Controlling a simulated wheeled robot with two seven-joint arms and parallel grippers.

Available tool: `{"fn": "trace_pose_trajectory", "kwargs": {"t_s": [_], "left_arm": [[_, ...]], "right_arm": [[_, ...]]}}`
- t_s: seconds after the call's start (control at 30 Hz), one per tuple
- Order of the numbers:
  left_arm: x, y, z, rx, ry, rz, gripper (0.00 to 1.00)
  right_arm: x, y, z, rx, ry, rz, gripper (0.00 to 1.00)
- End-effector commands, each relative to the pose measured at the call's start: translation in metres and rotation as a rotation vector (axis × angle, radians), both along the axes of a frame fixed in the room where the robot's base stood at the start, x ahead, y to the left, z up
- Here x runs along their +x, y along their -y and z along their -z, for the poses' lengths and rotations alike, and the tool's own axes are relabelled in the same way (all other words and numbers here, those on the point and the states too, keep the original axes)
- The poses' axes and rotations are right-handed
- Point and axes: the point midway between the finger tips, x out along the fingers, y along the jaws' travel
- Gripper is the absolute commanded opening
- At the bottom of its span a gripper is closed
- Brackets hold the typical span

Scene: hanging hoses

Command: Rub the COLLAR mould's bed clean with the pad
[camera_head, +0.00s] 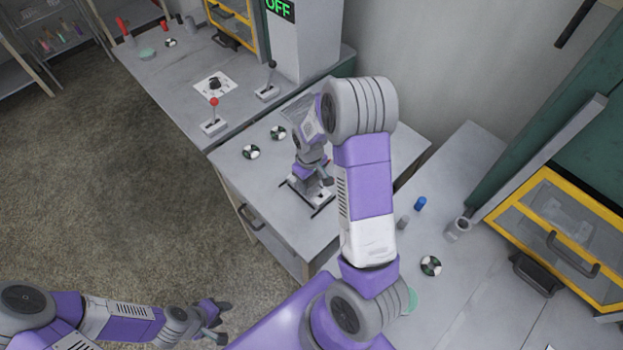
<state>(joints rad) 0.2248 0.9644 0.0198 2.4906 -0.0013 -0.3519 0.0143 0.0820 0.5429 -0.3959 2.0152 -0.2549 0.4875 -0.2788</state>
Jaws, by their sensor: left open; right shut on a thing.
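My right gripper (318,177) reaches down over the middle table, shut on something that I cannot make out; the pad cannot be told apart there. Under it is a light grey mould-like fixture (293,190) with dark edge strips, partly covered by the gripper. I cannot read any COLLAR label, and the state of its bed is hidden. My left gripper (222,320) is open and empty at the lower left, above the floor and well away from the tables.
Two dark-and-white discs (251,152) lie beside the fixture. A red-knobbed lever (214,115) and a black-knobbed lever (270,85) stand behind. The right bench holds a blue cylinder (420,203), a metal cup (458,228) and a yellow-framed guard (570,240). Its front surface is mostly clear.

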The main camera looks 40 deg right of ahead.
Motion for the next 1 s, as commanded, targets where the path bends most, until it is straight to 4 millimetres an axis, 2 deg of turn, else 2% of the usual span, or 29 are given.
{"fn": "trace_pose_trajectory", "kwargs": {"t_s": [0.2,0.57,1.0], "left_arm": [[0.000,0.000,-0.001,0.000,0.000,0.000,0.43],[0.000,0.000,-0.003,0.000,0.000,0.000,0.43],[0.000,0.000,-0.036,0.000,0.000,0.000,0.43]], "right_arm": [[-0.007,-0.009,0.000,0.001,-0.002,-0.001,0.33],[-0.008,-0.009,-0.002,0.001,-0.002,0.000,0.33],[-0.008,-0.009,-0.044,0.000,-0.001,-0.001,0.33]]}}
